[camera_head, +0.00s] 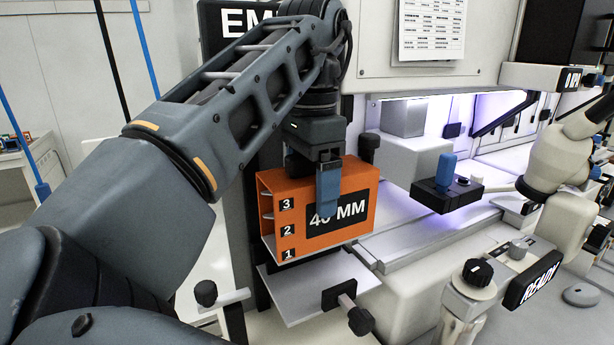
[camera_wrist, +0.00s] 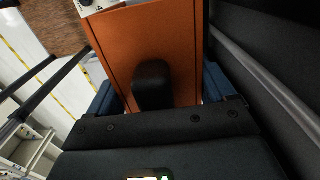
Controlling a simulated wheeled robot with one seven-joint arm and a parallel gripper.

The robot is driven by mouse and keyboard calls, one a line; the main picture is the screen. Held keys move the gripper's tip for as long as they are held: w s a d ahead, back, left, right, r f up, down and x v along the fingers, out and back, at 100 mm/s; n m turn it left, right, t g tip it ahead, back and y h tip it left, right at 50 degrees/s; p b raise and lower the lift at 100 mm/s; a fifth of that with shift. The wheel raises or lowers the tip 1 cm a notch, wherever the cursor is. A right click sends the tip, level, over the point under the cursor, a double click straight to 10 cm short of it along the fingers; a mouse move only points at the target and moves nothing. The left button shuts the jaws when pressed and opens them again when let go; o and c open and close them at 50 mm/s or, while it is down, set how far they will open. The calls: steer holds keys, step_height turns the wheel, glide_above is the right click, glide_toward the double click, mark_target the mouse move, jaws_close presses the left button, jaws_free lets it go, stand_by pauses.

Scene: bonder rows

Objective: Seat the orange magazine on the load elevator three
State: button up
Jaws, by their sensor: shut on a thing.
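The orange magazine (camera_head: 347,239) carries a black "40 MM" label and the numbers 3, 2 and 1 along its front edge. It also fills the upper middle of the wrist view (camera_wrist: 165,38). My gripper (camera_head: 328,185) is shut on it from above, with a blue finger down its labelled side. In the wrist view my gripper (camera_wrist: 160,100) has blue fingers on both sides of the magazine. The magazine is upright, just above a light metal plate (camera_head: 310,290), which appears to be the load elevator. I cannot tell whether they touch. No elevator number is readable.
A black knob (camera_head: 361,320) sits at the plate's front, and another (camera_head: 206,293) at its left. The lit machine bay (camera_head: 430,190) is to the right, with a microscope (camera_head: 560,150) and a "READY" sign (camera_head: 533,280). A dark column stands behind the magazine.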

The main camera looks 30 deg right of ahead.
steer(key=shift+r+p, duration=0.1)
steer(key=shift+p, duration=0.25)
steer(key=shift+a+f+b, duration=0.1)
steer(key=shift+f+b, duration=0.95)
steer(key=shift+f, duration=1.45)
steer(key=shift+f+p, duration=0.1)
steer(key=shift+p, duration=0.25)
steer(key=shift+f+b, duration=0.65)
steer(key=shift+f, duration=0.6)
steer(key=shift+f, duration=0.2)
steer(key=shift+f, duration=0.35)
steer(key=shift+f, duration=0.25)
steer(key=o, duration=1.4)
